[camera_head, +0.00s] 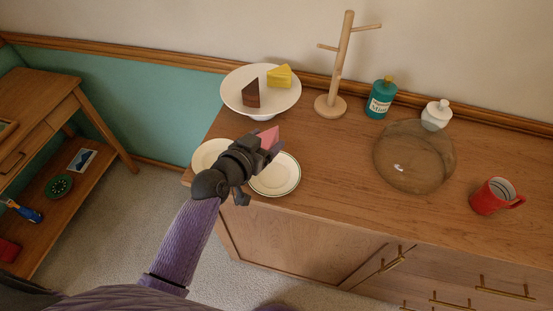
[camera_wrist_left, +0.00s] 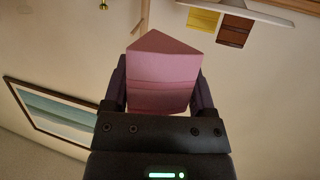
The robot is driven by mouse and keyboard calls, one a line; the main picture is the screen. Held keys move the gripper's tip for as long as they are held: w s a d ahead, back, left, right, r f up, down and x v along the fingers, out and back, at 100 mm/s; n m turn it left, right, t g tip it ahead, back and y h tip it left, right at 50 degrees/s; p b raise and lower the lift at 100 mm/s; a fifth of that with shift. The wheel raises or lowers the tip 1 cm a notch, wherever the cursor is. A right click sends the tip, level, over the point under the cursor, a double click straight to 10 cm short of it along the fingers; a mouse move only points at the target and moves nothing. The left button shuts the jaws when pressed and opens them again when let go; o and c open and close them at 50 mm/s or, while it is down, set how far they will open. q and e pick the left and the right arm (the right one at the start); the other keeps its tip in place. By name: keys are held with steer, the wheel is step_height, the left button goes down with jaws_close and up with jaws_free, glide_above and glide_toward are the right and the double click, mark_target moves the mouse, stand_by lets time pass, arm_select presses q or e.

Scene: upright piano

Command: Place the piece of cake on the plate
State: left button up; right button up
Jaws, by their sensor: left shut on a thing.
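My left gripper (camera_head: 268,146) is shut on a pink piece of cake (camera_head: 270,136), seen over the sideboard in the head view. The pink cake (camera_wrist_left: 162,75) sits between the two fingers in the left wrist view. A white plate with a dark rim line (camera_head: 276,184) lies on the sideboard, just below and right of the gripper, partly hidden by it. A second pale plate (camera_head: 206,154) lies to the left, partly hidden by my wrist. I cannot tell how high the cake is above the plates. My right gripper is not in view.
A white cake stand (camera_head: 238,104) holds a brown cake piece (camera_head: 251,94) and a yellow one (camera_head: 280,76). A wooden mug tree (camera_head: 331,106), teal bottle (camera_head: 381,99), white jar (camera_head: 436,115), clear dome (camera_head: 414,157) and red mug (camera_head: 494,196) stand rightward. The sideboard's (camera_head: 330,210) front middle is clear.

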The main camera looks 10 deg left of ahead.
mark_target(270, 177)
arm_select(q)
steer(key=f+b, duration=0.2)
steer(key=f, duration=0.1)
steer(key=f+b, duration=0.2)
steer(key=f, duration=0.2)
steer(key=d+f+b, duration=0.1)
steer(key=f+b, duration=0.1)
steer(key=f, duration=0.1)
steer(key=shift+w+f, duration=0.1)
steer(key=shift+f, duration=0.3)
steer(key=shift+r, duration=0.25)
steer(key=shift+f, duration=0.1)
steer(key=o, duration=0.6)
